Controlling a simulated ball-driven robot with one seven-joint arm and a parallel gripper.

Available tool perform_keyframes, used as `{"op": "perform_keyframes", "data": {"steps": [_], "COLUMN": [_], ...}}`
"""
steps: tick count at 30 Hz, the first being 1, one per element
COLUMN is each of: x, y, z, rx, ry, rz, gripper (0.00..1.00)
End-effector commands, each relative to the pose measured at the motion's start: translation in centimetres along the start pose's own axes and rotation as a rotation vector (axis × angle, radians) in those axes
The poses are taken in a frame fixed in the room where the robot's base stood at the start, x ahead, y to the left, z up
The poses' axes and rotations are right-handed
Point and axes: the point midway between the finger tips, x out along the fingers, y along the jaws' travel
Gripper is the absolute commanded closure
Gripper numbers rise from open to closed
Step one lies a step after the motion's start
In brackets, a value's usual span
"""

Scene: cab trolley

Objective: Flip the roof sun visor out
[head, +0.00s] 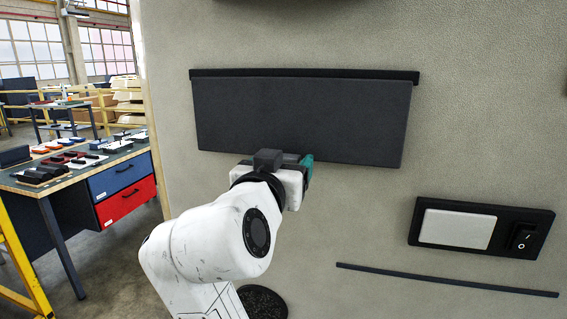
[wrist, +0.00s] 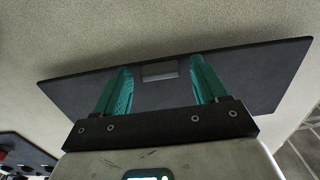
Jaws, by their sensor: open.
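The sun visor (head: 300,112) is a wide dark grey panel hanging below a black strip (head: 305,74) on the beige wall. It lies close to the wall, and I cannot tell how large any gap behind it is. My gripper (head: 307,166) is at the visor's lower edge, near its middle, mostly hidden behind my wrist in the head view. In the wrist view my gripper (wrist: 160,66) is open, with two teal fingers spread in front of the visor (wrist: 240,75). A small light grey rectangle (wrist: 159,71) on the visor shows between the fingers. Contact cannot be told.
A black-framed panel with a white plate (head: 457,229) and a rocker switch (head: 523,238) is at lower right. A thin dark strip (head: 445,280) runs below it. A workbench (head: 75,165) with drawers stands at the left.

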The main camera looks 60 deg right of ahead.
Motion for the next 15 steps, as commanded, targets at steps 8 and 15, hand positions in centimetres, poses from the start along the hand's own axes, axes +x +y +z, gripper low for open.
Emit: {"op": "perform_keyframes", "data": {"steps": [8,15], "x": [-0.03,-0.04], "y": [0.0,0.01], "z": [0.01,0.0], "rx": [0.0,0.0], "ry": [0.0,0.0], "rz": [0.0,0.0], "gripper": [0.39,0.62]}}
